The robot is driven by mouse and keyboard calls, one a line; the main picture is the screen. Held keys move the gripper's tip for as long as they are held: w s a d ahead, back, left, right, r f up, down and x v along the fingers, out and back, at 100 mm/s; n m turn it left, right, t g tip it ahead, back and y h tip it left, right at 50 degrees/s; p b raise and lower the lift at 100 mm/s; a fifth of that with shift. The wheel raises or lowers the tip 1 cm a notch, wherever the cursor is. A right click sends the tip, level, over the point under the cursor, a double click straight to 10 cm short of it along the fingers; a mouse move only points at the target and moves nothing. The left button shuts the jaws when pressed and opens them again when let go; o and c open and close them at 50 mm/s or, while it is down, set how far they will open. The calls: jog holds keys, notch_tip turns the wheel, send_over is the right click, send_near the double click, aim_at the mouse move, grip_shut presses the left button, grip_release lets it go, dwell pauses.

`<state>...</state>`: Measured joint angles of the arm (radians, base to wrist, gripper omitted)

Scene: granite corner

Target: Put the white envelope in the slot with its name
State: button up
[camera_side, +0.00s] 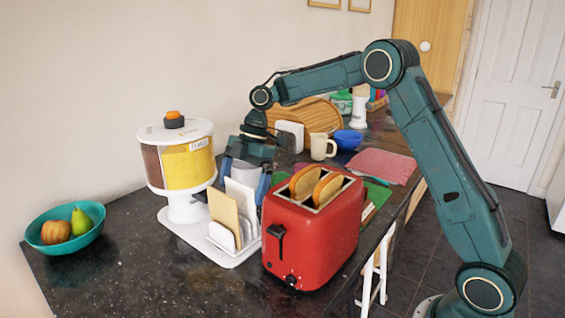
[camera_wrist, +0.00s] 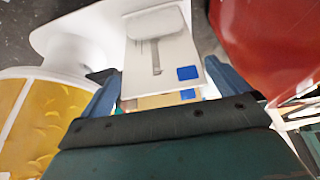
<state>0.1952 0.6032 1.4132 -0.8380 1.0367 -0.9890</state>
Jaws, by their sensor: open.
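The white envelope (camera_side: 241,199) stands upright in a white rack (camera_side: 222,238) on the dark counter. A tan envelope (camera_side: 224,214) stands in the rack beside it. My gripper (camera_side: 243,186) points down over the rack, its blue fingers open on either side of the white envelope. In the wrist view, a white face with a blue square (camera_wrist: 165,60) lies between the open fingers, and a tan strip shows below it. I cannot tell whether the fingers touch the envelope. No slot name is legible.
A red toaster (camera_side: 313,240) with bread stands close to the right of the rack. A yellow-and-brown cereal dispenser (camera_side: 186,165) stands close to the left. A teal fruit bowl (camera_side: 66,245) is at far left.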

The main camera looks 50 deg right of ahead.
jog(key=shift+x, duration=2.1)
jog(key=c, duration=0.7)
jog(key=shift+r, duration=0.2)
jog(key=shift+r, duration=4.8)
jog(key=shift+r, duration=0.15)
